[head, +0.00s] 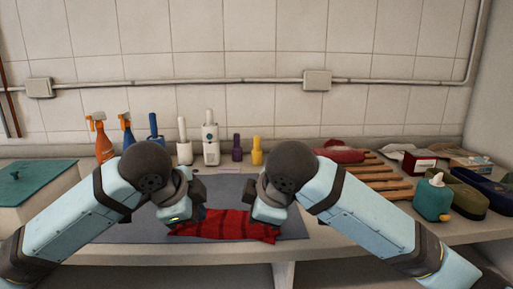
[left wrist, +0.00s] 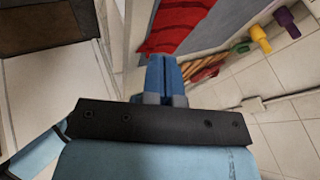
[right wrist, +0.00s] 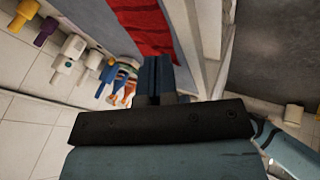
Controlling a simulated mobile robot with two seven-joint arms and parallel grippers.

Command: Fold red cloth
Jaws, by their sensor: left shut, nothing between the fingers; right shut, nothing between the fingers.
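The red cloth (head: 222,225) with dark stripes lies on a grey mat (head: 128,230) at the middle of the counter. Both arms partly cover it in the head view. My left gripper is at the cloth's left side; in the left wrist view its blue fingers (left wrist: 166,72) are shut and empty, with the cloth (left wrist: 182,22) beyond the tips. My right gripper is at the cloth's right side; in the right wrist view its fingers (right wrist: 158,72) are shut and empty, with the cloth (right wrist: 145,28) beyond them. I cannot tell whether either gripper touches the cloth.
Spray bottles (head: 103,140) and several other bottles (head: 211,140) line the back of the counter. The counter's front edge is close.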

